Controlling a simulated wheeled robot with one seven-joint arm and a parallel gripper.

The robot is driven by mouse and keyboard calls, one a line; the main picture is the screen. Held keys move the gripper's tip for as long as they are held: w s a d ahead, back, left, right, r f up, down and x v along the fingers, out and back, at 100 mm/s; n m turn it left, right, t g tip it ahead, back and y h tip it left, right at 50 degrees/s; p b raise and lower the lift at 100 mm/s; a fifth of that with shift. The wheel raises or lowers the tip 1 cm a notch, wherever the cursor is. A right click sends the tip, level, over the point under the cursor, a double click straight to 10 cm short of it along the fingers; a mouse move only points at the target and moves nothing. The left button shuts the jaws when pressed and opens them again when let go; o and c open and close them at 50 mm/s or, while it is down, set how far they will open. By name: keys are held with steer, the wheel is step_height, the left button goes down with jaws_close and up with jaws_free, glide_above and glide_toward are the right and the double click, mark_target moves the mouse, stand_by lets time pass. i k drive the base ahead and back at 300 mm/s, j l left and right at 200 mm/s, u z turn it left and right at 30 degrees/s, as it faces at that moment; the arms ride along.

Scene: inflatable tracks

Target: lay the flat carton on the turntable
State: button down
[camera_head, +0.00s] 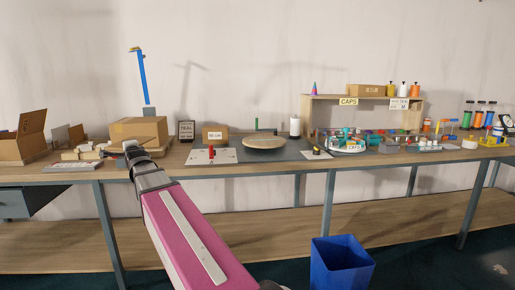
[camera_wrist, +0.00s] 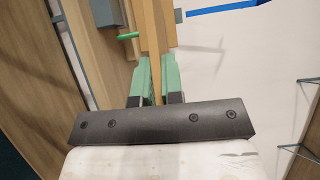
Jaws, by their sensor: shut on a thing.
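The flat carton (camera_head: 139,129) is a brown cardboard box at the left of the bench in the head view. My gripper is at the near side of this carton, with its fingers hidden behind my arm in that view. In the wrist view, the green fingers of my gripper (camera_wrist: 158,90) are shut on a brown cardboard edge (camera_wrist: 154,28), which runs up out of the picture. The turntable (camera_head: 264,143) is a round wooden disc on a dark mat, right of the carton and apart from it. Nothing lies on its top.
A blue upright post (camera_head: 142,80) stands behind the carton. An open box (camera_head: 25,138) is at the far left. A small labelled box (camera_head: 215,133) and a white board (camera_head: 198,156) lie between carton and turntable. A white cylinder (camera_head: 295,127) stands behind the turntable. A shelf (camera_head: 308,110) is further right.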

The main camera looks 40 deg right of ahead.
mark_target(268, 143)
steer(key=i+z, duration=0.2)
steer(key=z, duration=1.25)
steer(key=i+j+z, duration=0.15)
steer(key=i+j, duration=0.05)
steer(key=i, duration=0.1)
